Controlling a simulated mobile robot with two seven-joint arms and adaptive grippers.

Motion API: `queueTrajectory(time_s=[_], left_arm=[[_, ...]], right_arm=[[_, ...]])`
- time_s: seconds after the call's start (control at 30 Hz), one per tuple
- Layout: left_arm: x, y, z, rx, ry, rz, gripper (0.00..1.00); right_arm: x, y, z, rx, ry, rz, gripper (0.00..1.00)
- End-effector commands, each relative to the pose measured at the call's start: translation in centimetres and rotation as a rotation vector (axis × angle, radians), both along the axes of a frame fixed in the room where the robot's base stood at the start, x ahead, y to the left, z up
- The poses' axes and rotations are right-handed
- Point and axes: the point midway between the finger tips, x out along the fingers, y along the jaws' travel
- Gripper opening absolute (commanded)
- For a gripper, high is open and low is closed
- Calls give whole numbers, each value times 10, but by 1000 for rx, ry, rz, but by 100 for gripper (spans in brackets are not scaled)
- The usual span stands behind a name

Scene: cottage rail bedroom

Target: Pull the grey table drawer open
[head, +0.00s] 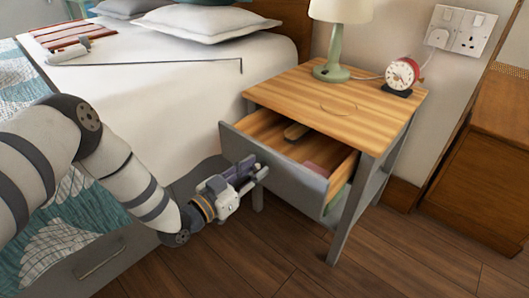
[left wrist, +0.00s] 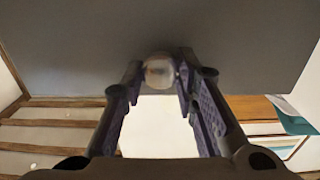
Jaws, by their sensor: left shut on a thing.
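The grey drawer (head: 285,180) of the bedside table (head: 345,92) stands pulled out, with its wooden inside showing. A brown item and a pinkish item lie in it. My left gripper (head: 256,172) is at the drawer's grey front, shut on the knob. In the left wrist view the round knob (left wrist: 159,70) sits between the fingertips, against the dark grey drawer front (left wrist: 235,45). In the head view the gripper mostly hides the knob. My right gripper is not in view.
A green lamp (head: 331,68) and a red alarm clock (head: 402,75) stand on the tabletop. The bed (head: 165,85) is at the left, close to my left arm. A wooden cabinet (head: 483,165) stands at the right. The floor in front of the table is clear.

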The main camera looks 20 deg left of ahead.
Motion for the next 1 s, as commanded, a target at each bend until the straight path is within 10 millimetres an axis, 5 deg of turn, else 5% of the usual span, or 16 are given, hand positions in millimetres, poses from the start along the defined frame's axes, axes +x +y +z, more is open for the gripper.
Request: queueTrajectory(time_s=[0.4, 1.0], left_arm=[[-67, 24, 2, 1, 1, 0, 0], [-80, 29, -1, 2, 2, -2, 0]], right_arm=[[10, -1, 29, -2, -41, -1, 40], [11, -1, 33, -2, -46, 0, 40]])
